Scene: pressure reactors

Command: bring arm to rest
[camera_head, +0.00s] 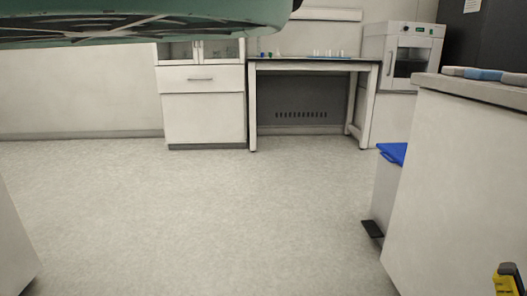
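My gripper is not in view in the head view, and I cannot make out any arm link for certain. A large teal-green shape with a dark ribbed underside (140,25) fills the upper left, very close to the camera. I cannot tell whether it is part of me. No pressure reactor can be made out.
Open pale floor (200,215) lies ahead. A white cabinet (203,105) and a table with small items (310,65) stand at the back wall, an oven-like device (408,55) beside them. A counter (460,180), blue-lidded bin (388,190) and yellow-black object (506,283) are right.

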